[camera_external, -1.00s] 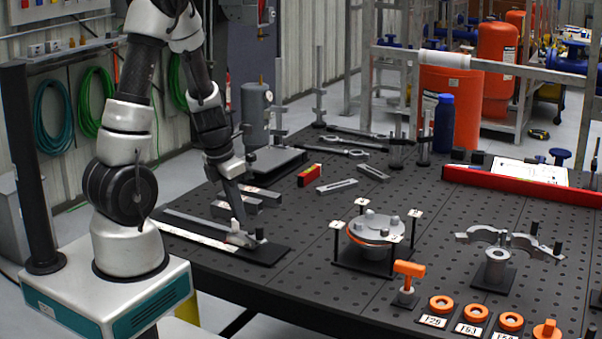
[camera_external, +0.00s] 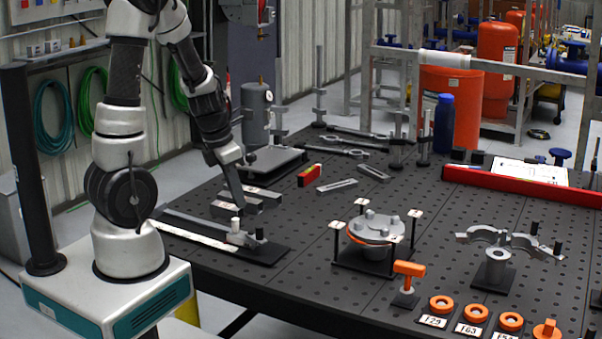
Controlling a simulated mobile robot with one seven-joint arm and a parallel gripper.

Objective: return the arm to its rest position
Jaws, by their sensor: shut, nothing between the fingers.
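My arm rises from its white base and bends over the left side of the black perforated table (camera_external: 310,225). My gripper (camera_external: 239,206) points down, fingers together and holding nothing visible. It is just above a small fixture (camera_external: 241,238) with a white-topped peg on a dark plate at the table's left edge. Whether the fingertips still touch the peg is too small to tell. Grey metal blocks (camera_external: 234,206) lie behind the gripper and are partly hidden by it.
A flanged part on a stand (camera_external: 375,228) and a curved clamp bracket (camera_external: 508,240) stand to the right. Orange rings (camera_external: 475,312) and an orange T-handle (camera_external: 409,270) are at the front. A grey cylinder (camera_external: 256,110) stands behind the arm.

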